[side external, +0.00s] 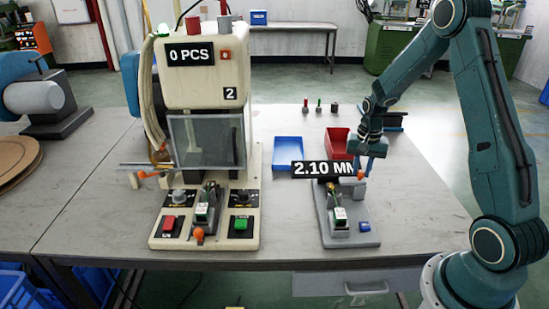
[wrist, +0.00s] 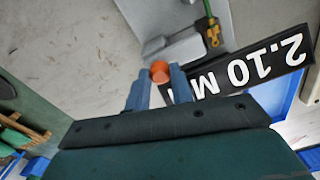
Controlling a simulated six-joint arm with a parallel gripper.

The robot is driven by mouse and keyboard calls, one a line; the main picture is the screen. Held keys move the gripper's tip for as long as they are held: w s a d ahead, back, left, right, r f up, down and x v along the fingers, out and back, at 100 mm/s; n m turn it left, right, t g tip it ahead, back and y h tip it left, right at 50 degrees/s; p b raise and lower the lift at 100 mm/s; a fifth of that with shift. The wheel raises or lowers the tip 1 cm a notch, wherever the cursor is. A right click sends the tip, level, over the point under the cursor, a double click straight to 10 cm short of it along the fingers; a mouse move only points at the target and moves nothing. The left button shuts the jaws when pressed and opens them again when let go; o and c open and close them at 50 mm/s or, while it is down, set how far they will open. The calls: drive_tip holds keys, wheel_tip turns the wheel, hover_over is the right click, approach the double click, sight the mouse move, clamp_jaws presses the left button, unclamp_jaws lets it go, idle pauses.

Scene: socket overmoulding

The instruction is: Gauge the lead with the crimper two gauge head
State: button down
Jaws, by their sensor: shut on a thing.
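The gauge head stands on a grey base (side external: 352,234) right of the crimper marked 2 (side external: 206,80). Its black display (side external: 320,169) reads 2.10 with the unit partly cut off; it also shows in the wrist view (wrist: 240,76). A green lead (wrist: 207,8) with a brass terminal (wrist: 213,36) lies just beyond that block.
A blue tray (side external: 288,158) and a red bin (side external: 337,139) sit behind the gauge. Small red, green and dark posts stand at the table's back. The crimper's counter (side external: 190,54) reads 0 PCS. The tabletop (side external: 420,205) to the right is clear.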

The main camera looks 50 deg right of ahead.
drive_tip(key=shift+s+d, duration=0.2)
drive_tip(key=shift+d, duration=0.05)
drive_tip(key=c, duration=1.2)
unclamp_jaws()
drive_tip(key=shift+a, duration=0.1)
drive_tip(key=shift+w+r, duration=0.1)
drive_tip(key=shift+r, duration=0.7)
wheel_tip(320, 180, up, 12)
drive_tip(key=shift+r, duration=0.15)
